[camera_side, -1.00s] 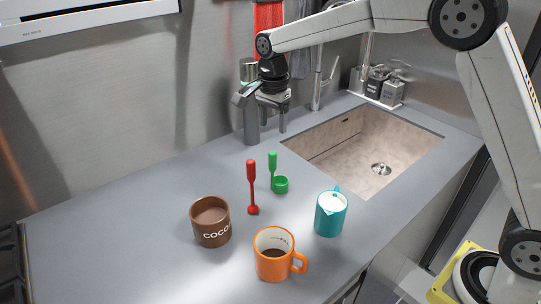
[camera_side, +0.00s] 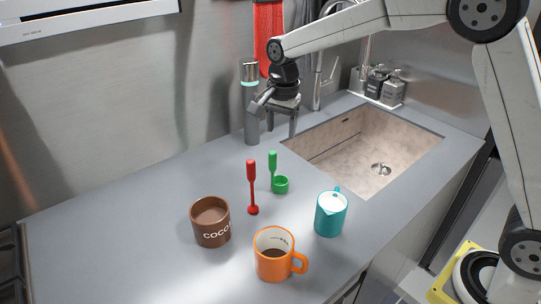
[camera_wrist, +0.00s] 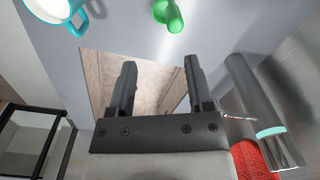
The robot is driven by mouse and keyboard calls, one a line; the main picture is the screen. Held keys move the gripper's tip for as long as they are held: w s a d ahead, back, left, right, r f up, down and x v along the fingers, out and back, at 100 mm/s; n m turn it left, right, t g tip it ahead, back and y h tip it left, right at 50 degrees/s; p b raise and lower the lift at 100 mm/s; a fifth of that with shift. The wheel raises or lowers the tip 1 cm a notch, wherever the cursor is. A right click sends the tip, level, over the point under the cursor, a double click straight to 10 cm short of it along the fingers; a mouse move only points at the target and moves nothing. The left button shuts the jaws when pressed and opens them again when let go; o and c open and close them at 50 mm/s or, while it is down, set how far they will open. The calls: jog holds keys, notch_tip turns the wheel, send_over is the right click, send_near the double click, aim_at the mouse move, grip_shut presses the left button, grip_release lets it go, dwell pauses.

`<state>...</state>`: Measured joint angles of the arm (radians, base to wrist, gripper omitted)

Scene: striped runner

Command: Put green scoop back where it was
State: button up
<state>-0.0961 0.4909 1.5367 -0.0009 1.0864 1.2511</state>
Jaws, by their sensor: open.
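The green scoop (camera_side: 281,184) stands on the grey counter with its handle pointing up, behind and right of a red spoon-like tool (camera_side: 252,188). In the wrist view the green scoop (camera_wrist: 170,14) shows at the top edge, partly cut off. My gripper (camera_side: 282,134) is open and empty, above the counter's back edge near the sink's left corner. It is behind the scoop and apart from it. In the wrist view its two fingers (camera_wrist: 160,78) are spread with nothing between them.
The sink (camera_side: 350,160) lies right. The left counter is clear.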

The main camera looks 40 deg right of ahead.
jog(key=s+d+f+n, duration=0.1)
jog(key=s+f+n, duration=0.2)
jog(key=s, duration=0.4)
jog(key=s+d+f+n+t, duration=0.1)
jog(key=s+d+f+n, duration=0.1)
jog(key=s+n, duration=0.3)
jog(key=s+d+f+n+t, duration=0.1)
jog(key=s+f+n, duration=0.3)
jog(key=s, duration=0.5)
jog(key=shift+s+d+n, duration=0.35)
jog(key=shift+d+n, duration=0.05)
jog(key=shift+n, duration=0.2)
